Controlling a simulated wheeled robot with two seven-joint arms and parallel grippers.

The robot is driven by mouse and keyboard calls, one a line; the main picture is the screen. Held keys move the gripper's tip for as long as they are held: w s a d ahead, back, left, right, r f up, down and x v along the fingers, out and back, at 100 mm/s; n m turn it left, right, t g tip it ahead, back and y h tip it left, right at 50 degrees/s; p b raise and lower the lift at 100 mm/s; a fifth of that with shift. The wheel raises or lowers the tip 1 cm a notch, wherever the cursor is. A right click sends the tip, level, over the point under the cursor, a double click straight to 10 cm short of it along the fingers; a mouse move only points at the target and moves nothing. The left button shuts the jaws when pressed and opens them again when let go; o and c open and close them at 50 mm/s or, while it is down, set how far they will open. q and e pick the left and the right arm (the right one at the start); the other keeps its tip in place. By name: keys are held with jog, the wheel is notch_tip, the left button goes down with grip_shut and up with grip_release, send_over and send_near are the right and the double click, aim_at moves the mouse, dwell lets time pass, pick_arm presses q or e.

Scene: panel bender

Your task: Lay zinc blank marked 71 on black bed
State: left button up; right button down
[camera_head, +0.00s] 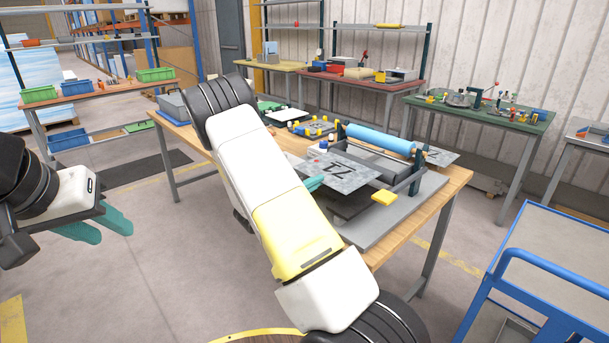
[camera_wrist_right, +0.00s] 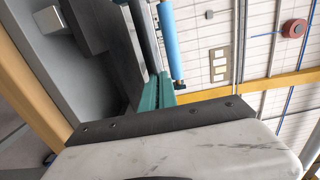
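The zinc blank marked 71 (camera_head: 345,174) is a speckled grey sheet at the near left side of the bender, in front of the blue roller (camera_head: 381,139). My right gripper (camera_head: 313,183) is at its left edge, mostly hidden behind my own arm. In the right wrist view its teal fingers (camera_wrist_right: 157,92) are close together, on what looks like the sheet seen edge-on. The black bed (camera_head: 371,158) shows as a dark surface below the roller, partly covered by the blank. I cannot tell whether the blank touches it. My left gripper (camera_head: 98,228) is open and empty, away from the table.
A second marked sheet (camera_head: 439,157) sticks out at the bender's right. Yellow-knobbed parts (camera_head: 311,128) stand behind on the wooden table. A blue cart (camera_head: 545,270) stands at the right.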

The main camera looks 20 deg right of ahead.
jog(key=shift+w+d+f, duration=0.1)
jog(key=shift+d+f, duration=0.05)
jog(key=shift+f, duration=1.75)
jog(key=shift+f, duration=0.2)
jog(key=shift+f, duration=0.75)
jog(key=shift+f, duration=0.65)
dwell(0.7)
jog(key=c, duration=1.6)
grip_release()
jog(key=shift+a, duration=0.2)
